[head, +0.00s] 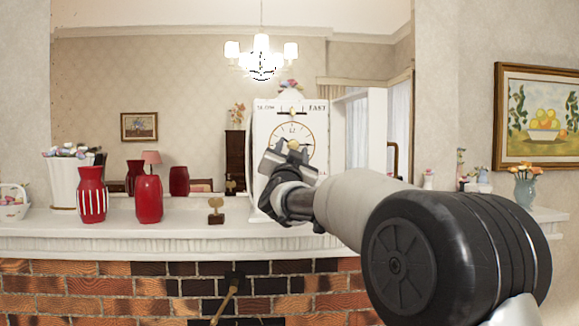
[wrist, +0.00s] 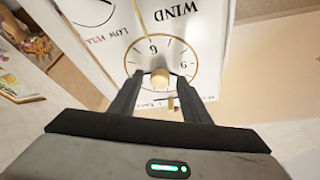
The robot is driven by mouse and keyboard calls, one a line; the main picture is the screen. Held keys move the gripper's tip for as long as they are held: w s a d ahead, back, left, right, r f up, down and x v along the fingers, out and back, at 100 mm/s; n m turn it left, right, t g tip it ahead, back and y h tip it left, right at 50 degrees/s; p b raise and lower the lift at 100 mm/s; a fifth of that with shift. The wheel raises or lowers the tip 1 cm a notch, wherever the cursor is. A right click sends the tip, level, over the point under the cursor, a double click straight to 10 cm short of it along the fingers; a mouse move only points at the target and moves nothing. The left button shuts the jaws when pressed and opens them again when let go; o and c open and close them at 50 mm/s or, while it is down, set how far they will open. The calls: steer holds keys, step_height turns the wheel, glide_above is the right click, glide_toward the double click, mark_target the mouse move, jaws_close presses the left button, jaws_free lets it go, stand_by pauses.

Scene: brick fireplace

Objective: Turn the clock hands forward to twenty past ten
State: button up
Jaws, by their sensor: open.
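The white clock (head: 262,150) stands upright on the mantel, with a round gold-rimmed dial (head: 281,128) on its front. A pale gold knob (wrist: 160,76) sits at the dial's middle. My gripper (wrist: 160,84) is open, its two fingers on either side of the knob; I cannot tell whether they touch it. In the head view my gripper (head: 287,157) covers the dial's lower part. The hands are too small and partly hidden to read.
Red vases (head: 148,199) and a white fluted pot (head: 65,183) stand left on the mantel (head: 120,230). A small brass object (head: 215,210) stands just left of the clock. A flower vase (head: 525,190) is at the right. A mirror (head: 200,90) is behind.

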steer(key=b+v, duration=0.1)
steer(key=v, duration=1.5)
steer(key=shift+s+b, duration=0.2)
steer(key=shift+b, duration=0.2)
steer(key=shift+a+r, duration=0.1)
